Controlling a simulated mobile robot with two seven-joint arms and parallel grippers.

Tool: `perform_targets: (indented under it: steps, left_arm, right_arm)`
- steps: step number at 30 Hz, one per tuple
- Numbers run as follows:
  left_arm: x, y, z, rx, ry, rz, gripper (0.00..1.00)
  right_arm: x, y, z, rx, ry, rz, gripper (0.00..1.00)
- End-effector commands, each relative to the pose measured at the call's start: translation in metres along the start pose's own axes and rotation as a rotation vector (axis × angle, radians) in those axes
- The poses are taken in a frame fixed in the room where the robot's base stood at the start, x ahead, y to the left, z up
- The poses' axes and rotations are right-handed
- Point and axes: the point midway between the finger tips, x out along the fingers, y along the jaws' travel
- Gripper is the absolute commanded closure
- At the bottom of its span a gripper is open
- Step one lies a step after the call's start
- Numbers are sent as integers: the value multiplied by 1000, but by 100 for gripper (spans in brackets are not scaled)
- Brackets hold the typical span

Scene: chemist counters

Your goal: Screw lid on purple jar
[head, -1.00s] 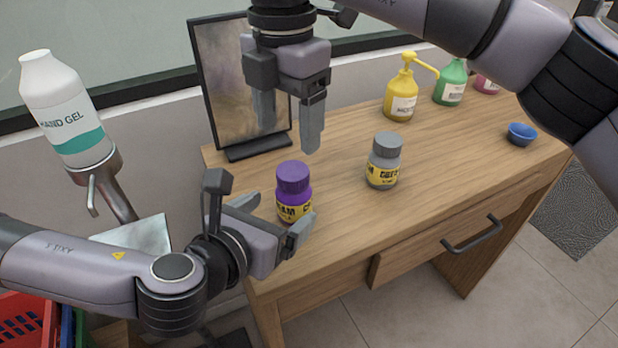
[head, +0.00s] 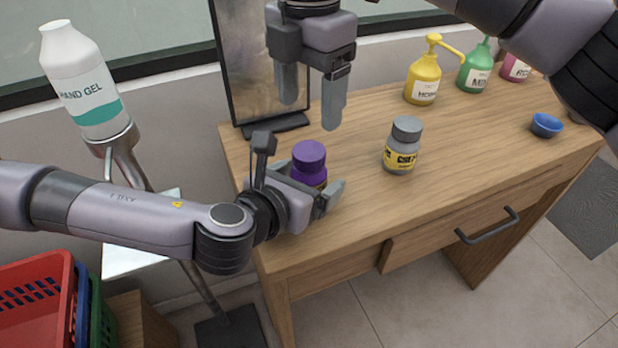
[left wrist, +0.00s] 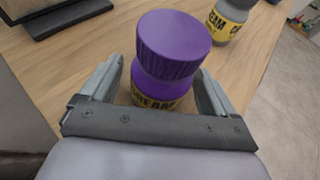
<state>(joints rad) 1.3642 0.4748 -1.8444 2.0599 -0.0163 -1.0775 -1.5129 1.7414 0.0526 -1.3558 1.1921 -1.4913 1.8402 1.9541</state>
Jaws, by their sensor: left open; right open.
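The purple jar (head: 309,164) stands upright on the wooden counter near its left end, with a purple lid (head: 309,153) sitting on its top. It also shows in the left wrist view (left wrist: 165,62), between the fingers. Whether the lid is tight cannot be told. My left gripper (head: 318,190) is open, low over the counter, its fingers on either side of the jar's lower body with visible gaps. My right gripper (head: 309,104) is open and empty, pointing down above and behind the jar. In the head view my left gripper hides the jar's lower part.
A grey jar (head: 403,146) stands to the right of the purple one. Yellow (head: 424,75) and green (head: 475,68) pump bottles and a blue bowl (head: 546,125) are farther right. A black framed panel (head: 270,126) stands behind. A hand gel bottle (head: 85,85) is at left.

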Motion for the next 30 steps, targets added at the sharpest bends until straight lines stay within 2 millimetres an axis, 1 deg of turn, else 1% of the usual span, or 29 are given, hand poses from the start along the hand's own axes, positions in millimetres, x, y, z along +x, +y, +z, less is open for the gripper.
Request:
perform_targets:
  steps: [3, 6, 10, 18, 19, 20, 21, 23, 24, 27, 30]
  left_arm:
    - [13, 0, 0, 0, 0, 1, 11]
    - [19, 0, 0, -1, 0, 2, 11]
    - [24, 0, 0, -1, 0, 0, 11]
    - [24, 0, 0, -1, 0, 0, 11]
    - [24, 0, 0, 0, 0, 0, 14]
    - [24, 0, 0, 0, 0, 0, 24]
    - [24, 0, 0, 0, 0, 0, 37]
    - [24, 0, 0, 0, 0, 0, 56]
    - [24, 0, 0, 0, 0, 0, 69]
    - [24, 0, 0, 0, 0, 0, 100]
    - [24, 0, 0, 0, 0, 0, 100]
  right_arm:
    - [0, 0, 0, 0, 0, 0, 29]
    - [0, 0, 0, 0, 0, 0, 29]
    - [0, 0, 0, 0, 0, 0, 29]
    - [0, 0, 0, 0, 0, 0, 29]
    - [0, 0, 0, 0, 0, 0, 29]
    - [0, 0, 0, 0, 0, 0, 29]
    - [0, 0, 0, 0, 0, 0, 29]
    - [0, 0, 0, 0, 0, 0, 29]
    - [0, 0, 0, 0, 0, 0, 29]
    - [0, 0, 0, 0, 0, 0, 29]
    - [0, 0, 0, -15, 1, 1, 29]
